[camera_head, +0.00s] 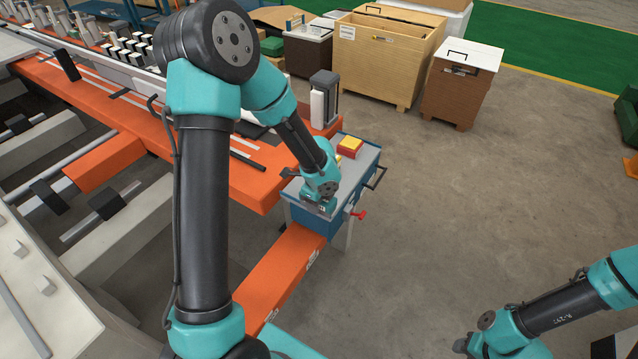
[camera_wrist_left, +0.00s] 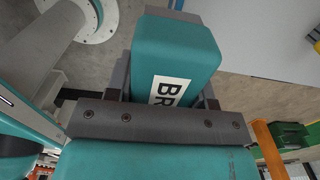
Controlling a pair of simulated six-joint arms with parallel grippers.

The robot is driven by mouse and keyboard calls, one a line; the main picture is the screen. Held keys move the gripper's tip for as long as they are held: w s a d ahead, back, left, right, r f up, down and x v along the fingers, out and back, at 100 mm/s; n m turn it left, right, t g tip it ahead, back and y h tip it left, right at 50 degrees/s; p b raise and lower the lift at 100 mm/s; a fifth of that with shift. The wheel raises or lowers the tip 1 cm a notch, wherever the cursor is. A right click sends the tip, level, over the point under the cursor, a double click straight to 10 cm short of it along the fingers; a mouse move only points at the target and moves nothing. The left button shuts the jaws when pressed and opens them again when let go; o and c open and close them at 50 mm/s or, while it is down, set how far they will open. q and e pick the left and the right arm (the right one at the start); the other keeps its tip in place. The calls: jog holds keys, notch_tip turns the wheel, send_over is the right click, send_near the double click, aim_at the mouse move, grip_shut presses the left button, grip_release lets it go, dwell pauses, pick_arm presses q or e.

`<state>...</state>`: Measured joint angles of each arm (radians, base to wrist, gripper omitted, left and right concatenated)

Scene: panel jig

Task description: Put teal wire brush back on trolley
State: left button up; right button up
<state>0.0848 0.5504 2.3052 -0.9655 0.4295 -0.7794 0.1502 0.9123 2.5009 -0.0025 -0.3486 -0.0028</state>
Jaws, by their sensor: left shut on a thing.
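The teal wire brush (camera_wrist_left: 178,52) is a teal block with a white label reading "BR" in the left wrist view. My left gripper (camera_head: 321,207) is shut on it, with a grey finger on each side. In the head view the gripper is at the near side of the blue trolley (camera_head: 308,217) with the grey top. The brush is hard to make out there, and I cannot tell whether it touches the trolley. My right gripper (camera_head: 466,345) is low at the right, away from the trolley; its fingers are too small to judge.
A red and yellow item (camera_head: 349,146) sits at the trolley's far side. A red knob (camera_head: 359,214) sticks out at its near right. The orange jig bench (camera_head: 235,180) adjoins it on the left. Wooden crates (camera_head: 385,60) stand behind.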

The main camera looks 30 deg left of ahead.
pick_arm(q)
jog(key=w+a, duration=0.1)
jog(key=w, duration=0.1)
jog(key=w+a, duration=0.2)
jog(key=w, duration=0.1)
jog(key=w+a+f, duration=0.1)
jog(key=w+a, duration=0.1)
jog(key=w, duration=0.1)
jog(key=shift+w, duration=0.15)
jog(key=shift+w+a, duration=0.25)
jog(key=shift+w, duration=0.1)
jog(key=shift+f, duration=1.75)
jog(key=shift+f, duration=0.1)
jog(key=o, duration=1.2)
notch_tip(320, 180, up, 12)
